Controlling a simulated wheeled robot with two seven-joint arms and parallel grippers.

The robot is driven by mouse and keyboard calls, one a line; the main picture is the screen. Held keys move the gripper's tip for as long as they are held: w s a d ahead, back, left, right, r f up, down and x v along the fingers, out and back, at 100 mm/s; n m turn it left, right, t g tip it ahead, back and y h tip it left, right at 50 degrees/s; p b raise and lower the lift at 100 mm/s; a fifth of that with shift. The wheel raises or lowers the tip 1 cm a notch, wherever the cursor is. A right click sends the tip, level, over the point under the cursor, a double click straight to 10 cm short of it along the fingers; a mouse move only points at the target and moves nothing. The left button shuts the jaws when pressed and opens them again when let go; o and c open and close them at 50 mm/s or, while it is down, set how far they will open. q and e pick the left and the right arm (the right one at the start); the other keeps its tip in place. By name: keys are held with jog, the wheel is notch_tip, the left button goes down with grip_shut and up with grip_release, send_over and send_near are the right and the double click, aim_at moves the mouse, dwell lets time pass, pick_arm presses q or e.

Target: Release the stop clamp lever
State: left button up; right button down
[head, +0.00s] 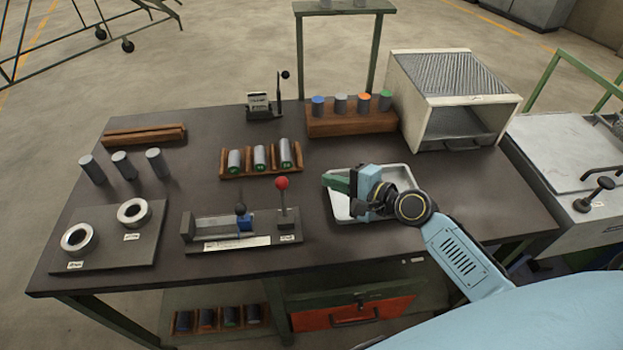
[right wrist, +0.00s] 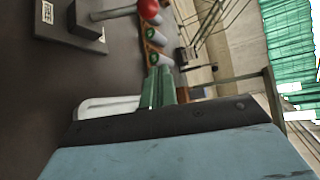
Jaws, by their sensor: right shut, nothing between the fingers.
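A stop fixture (head: 242,232) with a rail and label plates lies at the front middle of the bench. A lever with a red ball knob (head: 282,184) stands upright at its right end. A blue block (head: 244,223) with a dark knob sits on the rail. My right gripper (head: 334,182) is shut and empty above the tray, to the right of the red knob and apart from it. In the right wrist view its green fingers (right wrist: 158,88) lie together, with the red knob (right wrist: 149,9) at the top edge. My left gripper is out of view.
A metal tray (head: 345,213) lies under my right gripper. Behind the fixture is a wooden rack (head: 233,173) of cylinders. A block with colored-top cylinders (head: 352,122) and a box furnace (head: 440,100) stand farther back. Two rings on a plate (head: 110,255) are left.

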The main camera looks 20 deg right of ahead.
aim_at(283, 198)
jog(key=x, duration=0.8)
jog(key=shift+w+a, duration=0.2)
jog(key=shift+w, duration=0.05)
jog(key=shift+w+a+f, duration=0.1)
jog(key=shift+w+a, duration=0.2)
jog(key=shift+a, duration=0.15)
jog(key=s+a+p, duration=0.1)
jog(key=s+a+r, duration=0.1)
jog(key=shift+s+a+r+p, duration=0.1)
jog(key=shift+s+p, duration=0.15)
jog(key=shift+p, duration=0.15)
